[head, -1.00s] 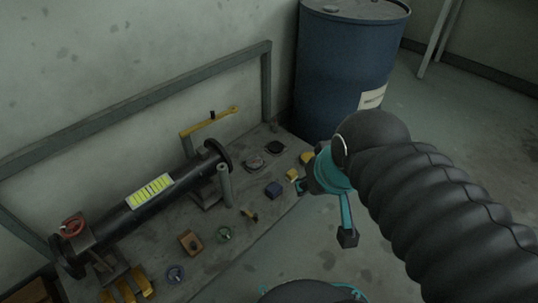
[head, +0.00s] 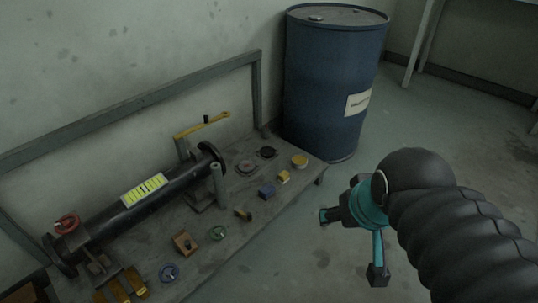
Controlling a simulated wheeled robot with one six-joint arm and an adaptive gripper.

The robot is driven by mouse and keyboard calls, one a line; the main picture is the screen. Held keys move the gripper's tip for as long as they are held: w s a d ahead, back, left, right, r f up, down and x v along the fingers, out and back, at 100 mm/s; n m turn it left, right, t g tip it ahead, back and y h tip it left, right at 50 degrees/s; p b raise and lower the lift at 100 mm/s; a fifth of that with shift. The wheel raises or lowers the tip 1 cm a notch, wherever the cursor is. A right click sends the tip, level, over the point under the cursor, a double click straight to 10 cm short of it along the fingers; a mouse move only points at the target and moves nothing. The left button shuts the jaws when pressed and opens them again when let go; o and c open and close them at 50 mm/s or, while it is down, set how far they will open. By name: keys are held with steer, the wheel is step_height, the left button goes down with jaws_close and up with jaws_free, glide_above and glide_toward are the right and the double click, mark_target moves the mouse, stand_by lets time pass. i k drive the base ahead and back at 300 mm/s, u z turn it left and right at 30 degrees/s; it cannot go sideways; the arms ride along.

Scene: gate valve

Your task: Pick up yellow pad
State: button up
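A round, flat yellow piece (head: 300,160) lies on the bench top near its far right corner. A small yellow block (head: 284,177) lies just in front and to its left. I cannot tell for certain which one is the yellow pad; the round piece looks more like a pad. My gripper (head: 352,246) is to the right of the bench, over the floor, apart from both pieces. Its two teal fingers with dark tips are spread wide, and nothing shows between them.
A blue drum (head: 330,85) stands behind the bench's right end. Floor to the right is clear.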

mark_target(284, 177)
steer(key=z, duration=0.35)
steer(key=k, duration=0.4)
steer(key=z, duration=1.15)
steer(key=i, duration=1)
steer(key=u, duration=1.15)
steer(key=i, duration=0.65)
steer(key=u, duration=0.7)
